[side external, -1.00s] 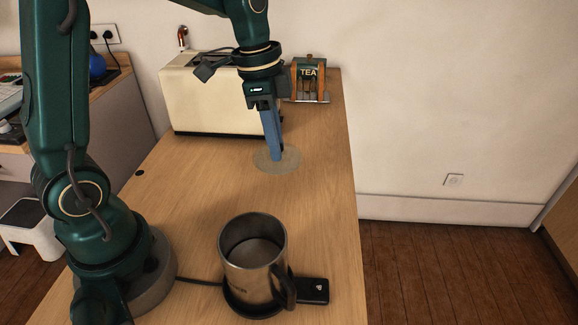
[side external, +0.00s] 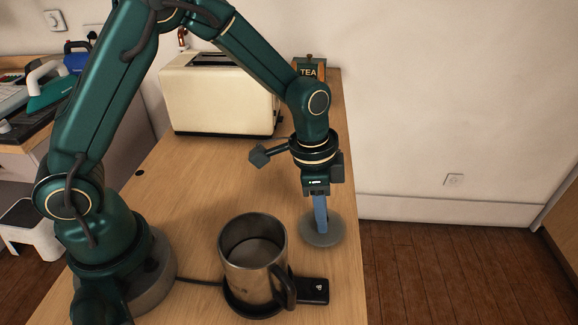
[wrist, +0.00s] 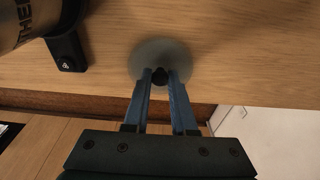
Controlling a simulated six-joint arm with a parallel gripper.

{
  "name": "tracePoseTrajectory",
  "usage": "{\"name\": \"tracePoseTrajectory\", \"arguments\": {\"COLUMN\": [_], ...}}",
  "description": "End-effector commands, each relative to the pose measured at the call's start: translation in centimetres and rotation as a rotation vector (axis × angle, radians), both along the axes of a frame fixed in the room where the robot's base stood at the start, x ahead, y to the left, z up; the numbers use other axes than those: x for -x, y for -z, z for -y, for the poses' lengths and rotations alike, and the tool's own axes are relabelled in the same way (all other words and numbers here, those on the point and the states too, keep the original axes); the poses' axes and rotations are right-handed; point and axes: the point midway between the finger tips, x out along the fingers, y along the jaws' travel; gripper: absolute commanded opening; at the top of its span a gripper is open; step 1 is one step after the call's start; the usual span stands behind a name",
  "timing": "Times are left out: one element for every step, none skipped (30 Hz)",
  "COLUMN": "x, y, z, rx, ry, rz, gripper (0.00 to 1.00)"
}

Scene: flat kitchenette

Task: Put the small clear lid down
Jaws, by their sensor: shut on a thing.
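The small clear lid (side external: 334,238) is a round, see-through grey disc near the right edge of the wooden counter, right of the steel mug. It also shows in the wrist view (wrist: 148,52), with a dark knob between the fingertips. My gripper (side external: 321,229) points down and is shut on that knob; it also shows in the wrist view (wrist: 160,80). The lid looks level and low over the counter. I cannot tell whether it touches the wood.
A cream toaster (side external: 215,100) and a TEA box (side external: 309,70) are at the back. The counter's right edge is close to the lid.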

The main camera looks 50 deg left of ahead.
Motion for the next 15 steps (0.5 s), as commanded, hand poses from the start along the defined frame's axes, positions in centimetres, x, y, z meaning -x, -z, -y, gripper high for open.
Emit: {"name": "tracePoseTrajectory", "arguments": {"x": [-0.01, -0.03, -0.03, -0.04, -0.04, -0.04, -0.03, -0.03, -0.03, -0.03, -0.05, -0.06, -0.06, -0.06, -0.05], "y": [0.06, 0.05, 0.02, 0.02, 0.01, 0.01, 0.03, 0.09, 0.2, 0.29, 0.38, 0.32, 0.31, 0.31, 0.31], "z": [-0.01, 0.0, -0.01, -0.01, -0.01, -0.01, -0.01, -0.01, -0.01, -0.01, -0.01, -0.01, -0.01, -0.01, 0.0], "rx": [0.0, 0.001, 0.0, 0.0, 0.0, 0.0, 0.0, 0.001, 0.001, 0.001, 0.001, 0.001, 0.001, 0.001, 0.001], "ry": [-0.001, 0.0, 0.0, 0.0, 0.0, 0.0, 0.0, 0.0, -0.001, -0.001, -0.001, -0.001, -0.001, -0.001, 0.0], "rz": [0.0, 0.001, 0.001, 0.001, 0.001, 0.001, 0.001, 0.001, 0.001, 0.001, 0.001, 0.002, 0.002, 0.002, 0.002], "gripper": [0.0, 0.0, 0.0, 0.0, 0.0, 0.0, 0.0, 0.0, 0.0, 0.0, 0.0, 0.4, 0.51, 0.55, 0.55]}}
